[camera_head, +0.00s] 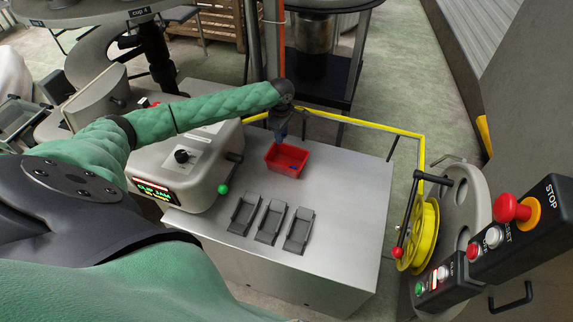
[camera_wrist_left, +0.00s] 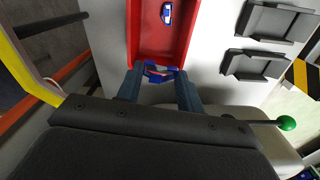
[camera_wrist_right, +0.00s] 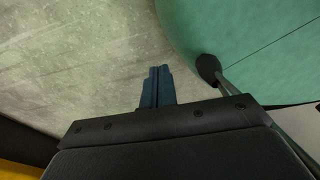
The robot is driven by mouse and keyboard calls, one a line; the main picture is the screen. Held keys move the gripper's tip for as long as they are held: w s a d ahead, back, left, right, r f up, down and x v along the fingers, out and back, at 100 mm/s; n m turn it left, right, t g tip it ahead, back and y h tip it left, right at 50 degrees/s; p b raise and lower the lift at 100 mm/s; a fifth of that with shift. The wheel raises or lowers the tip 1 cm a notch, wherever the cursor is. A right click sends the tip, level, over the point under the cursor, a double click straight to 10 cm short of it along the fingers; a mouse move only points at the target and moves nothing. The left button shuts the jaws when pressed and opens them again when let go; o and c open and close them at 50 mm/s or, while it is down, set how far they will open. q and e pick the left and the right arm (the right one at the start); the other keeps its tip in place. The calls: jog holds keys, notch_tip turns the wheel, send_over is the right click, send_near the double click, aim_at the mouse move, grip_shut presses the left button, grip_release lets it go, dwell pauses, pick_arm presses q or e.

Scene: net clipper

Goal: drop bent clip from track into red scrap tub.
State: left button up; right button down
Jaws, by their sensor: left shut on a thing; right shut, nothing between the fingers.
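The red scrap tub (camera_head: 271,162) stands on the grey bench. It also fills the top middle of the left wrist view (camera_wrist_left: 133,40). My left gripper (camera_head: 281,137) points down at the tub's far edge. In the left wrist view its fingers (camera_wrist_left: 158,78) are shut on a small blue clip (camera_wrist_left: 156,76), which shows at the tub's near rim. I cannot tell its height above the rim. Another blue piece (camera_wrist_left: 167,13) lies inside the tub. My right gripper (camera_wrist_right: 158,75) is shut and empty, over the floor.
Three dark grey holders (camera_head: 271,222) sit in a row on the bench. A machine with a lit display (camera_head: 154,190) and a green-knobbed lever (camera_head: 223,188) stands left. A yellow reel (camera_head: 422,235) and a control box with a red stop button (camera_head: 506,208) are at right. The bench right of the tub is clear.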

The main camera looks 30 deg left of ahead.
pick_arm(q)
jog(key=shift+f+b, duration=0.6)
jog(key=shift+f, duration=0.05)
jog(key=shift+f+b, duration=0.5)
jog(key=shift+b, duration=0.1)
jog(key=shift+f+b, duration=0.65)
jog(key=shift+b, duration=0.2)
jog(key=shift+f+b, duration=0.25)
jog(key=shift+b, duration=0.05)
pick_arm(e)
jog(key=w+a+r+t, duration=0.1)
jog(key=w+a+r, duration=0.1)
jog(key=w, duration=0.9)
jog(key=shift+w+a+r, duration=0.15)
jog(key=shift+w+r, duration=0.1)
jog(key=shift+w, duration=0.05)
pick_arm(q)
jog(key=o, duration=1)
